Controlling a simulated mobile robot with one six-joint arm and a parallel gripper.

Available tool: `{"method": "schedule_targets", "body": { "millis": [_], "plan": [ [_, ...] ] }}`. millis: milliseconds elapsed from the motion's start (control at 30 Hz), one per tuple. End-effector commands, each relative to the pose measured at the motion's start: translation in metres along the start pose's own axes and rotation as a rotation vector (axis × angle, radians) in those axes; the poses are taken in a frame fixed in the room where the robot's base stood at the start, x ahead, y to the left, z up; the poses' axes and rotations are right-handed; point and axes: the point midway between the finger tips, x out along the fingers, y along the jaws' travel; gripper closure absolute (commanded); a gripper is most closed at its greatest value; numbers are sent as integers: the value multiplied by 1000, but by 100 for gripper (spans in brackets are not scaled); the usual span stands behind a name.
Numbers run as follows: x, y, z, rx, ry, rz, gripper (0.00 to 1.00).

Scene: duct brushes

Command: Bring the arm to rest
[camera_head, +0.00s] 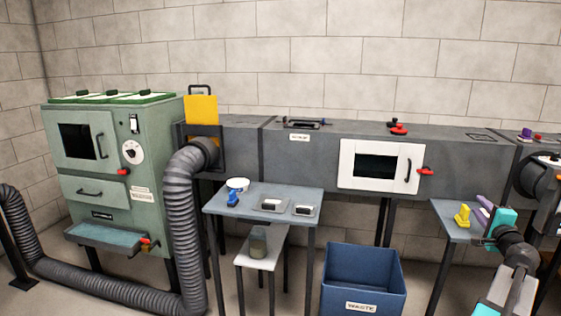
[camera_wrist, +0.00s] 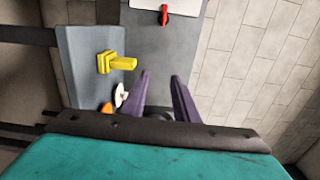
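My gripper (camera_head: 482,208) is at the right in the head view, above the right side table (camera_head: 446,217). Its two purple fingers also show in the wrist view (camera_wrist: 161,76). They stand apart with a clear gap and nothing held between them. A yellow piece (camera_head: 462,215) stands on the side table left of the fingers. It also shows in the wrist view (camera_wrist: 117,62), apart from the fingers. My teal wrist hides the lower part of the wrist view.
A grey duct with a white hatch (camera_head: 347,165) runs along the wall. A blue waste bin (camera_head: 364,280) stands on the floor left of my arm. A small table (camera_head: 262,200) holds trays and a bowl. White and orange items (camera_wrist: 106,107) lie close to the fingers.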

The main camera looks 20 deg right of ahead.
Motion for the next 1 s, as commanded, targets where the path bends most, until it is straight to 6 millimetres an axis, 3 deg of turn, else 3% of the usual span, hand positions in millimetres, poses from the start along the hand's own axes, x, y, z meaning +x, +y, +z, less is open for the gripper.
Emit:
{"method": "schedule_targets", "body": {
  "millis": [167, 567, 767, 867, 1000],
  "plan": [
    [1, 1, 3, -1, -5, 4, 73],
    [17, 37, 56, -39, -86, 79, 73],
    [25, 66, 99, -72, -154, 139, 73],
    [29, 87, 130, -97, -203, 182, 73],
    [30, 126, 187, -147, -298, 262, 73]
  ]
}}
